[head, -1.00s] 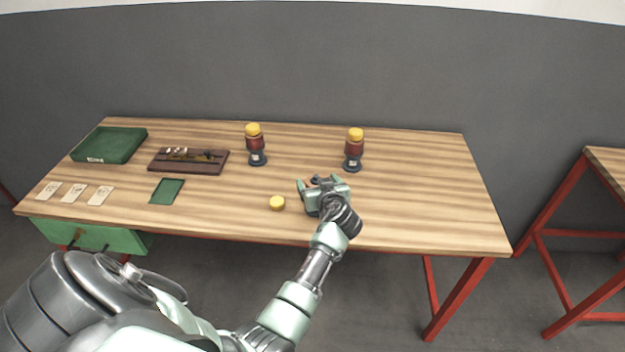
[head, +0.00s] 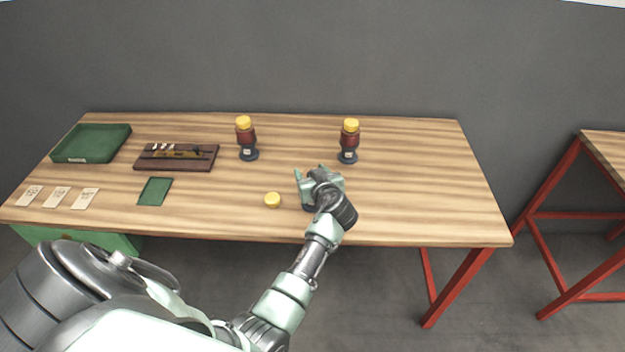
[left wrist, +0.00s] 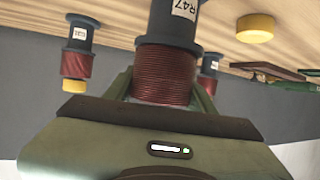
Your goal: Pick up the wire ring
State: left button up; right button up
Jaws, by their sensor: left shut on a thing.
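In the left wrist view, a ring of red-brown wire (left wrist: 165,72) is wound around a dark blue spool (left wrist: 172,28) with a label reading R47. My left gripper (left wrist: 163,88) is shut on this wire ring, with one finger on each side. In the head view, my left gripper (head: 310,176) is low over the front middle of the table and mostly hides the spool and ring. I cannot tell whether the spool's base touches the table. My right gripper is not in view.
Two more wound spools with yellow tops, left (head: 247,138) and right (head: 349,141), stand behind. A yellow disc (head: 272,200) lies left of my gripper. A dark tool tray (head: 178,166), green mat (head: 154,191), green tray (head: 92,143) and cards are at left. Table's right side (head: 430,190) is clear.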

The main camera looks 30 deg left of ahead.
pick_arm(q)
jog(key=shift+s, duration=0.1)
jog(key=shift+r, duration=0.2)
notch_tip(320, 180, up, 20)
jog(key=b, duration=0.2)
jog(key=shift+f, duration=0.25)
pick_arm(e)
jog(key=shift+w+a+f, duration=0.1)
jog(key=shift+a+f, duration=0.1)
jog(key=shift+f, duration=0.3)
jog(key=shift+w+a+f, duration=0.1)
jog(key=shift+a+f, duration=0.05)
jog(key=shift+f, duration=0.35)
pick_arm(q)
jog(key=shift+f, duration=0.15)
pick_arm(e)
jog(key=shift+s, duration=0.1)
